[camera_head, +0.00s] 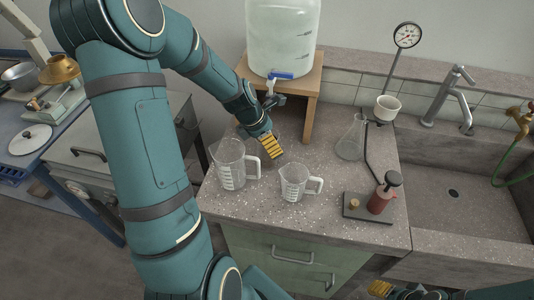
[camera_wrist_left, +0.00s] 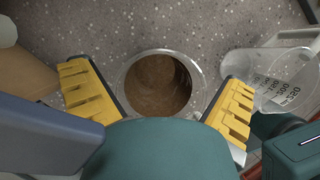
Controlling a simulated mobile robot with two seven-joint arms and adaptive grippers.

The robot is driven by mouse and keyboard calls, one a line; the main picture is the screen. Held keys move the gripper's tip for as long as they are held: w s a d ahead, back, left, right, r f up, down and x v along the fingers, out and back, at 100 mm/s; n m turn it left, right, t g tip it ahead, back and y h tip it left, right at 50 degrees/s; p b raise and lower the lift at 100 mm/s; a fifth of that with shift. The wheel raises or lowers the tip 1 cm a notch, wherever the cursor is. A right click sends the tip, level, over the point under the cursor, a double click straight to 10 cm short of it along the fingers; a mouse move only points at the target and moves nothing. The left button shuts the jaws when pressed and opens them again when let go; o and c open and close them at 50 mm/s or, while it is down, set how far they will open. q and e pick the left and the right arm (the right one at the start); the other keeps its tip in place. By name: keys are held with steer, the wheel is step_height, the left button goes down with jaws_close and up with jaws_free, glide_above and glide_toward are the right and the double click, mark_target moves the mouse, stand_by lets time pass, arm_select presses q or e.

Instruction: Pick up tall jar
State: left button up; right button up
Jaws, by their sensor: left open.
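A round, clear-rimmed vessel, which looks like the tall jar (camera_wrist_left: 158,83), shows from above in the left wrist view, with brown inside it. My left gripper (camera_wrist_left: 158,105) is open, with one yellow-padded finger on each side of the vessel. I cannot tell whether the fingers touch it. In the head view my left gripper (camera_head: 269,145) points down beside the wooden stand, and the jar is hardly visible there. My right gripper (camera_head: 381,288) shows only partly at the bottom edge, and its opening is unclear.
A large measuring jug (camera_head: 230,165) and a smaller one (camera_head: 294,184) stand close by on the bench. A wooden stand (camera_head: 311,100) bears a big bottle (camera_head: 281,35) with a blue tap. A conical flask (camera_head: 351,138) and a red pump (camera_head: 380,198) are to the right.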

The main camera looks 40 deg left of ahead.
arm_select(q)
steer(key=c, duration=1.2)
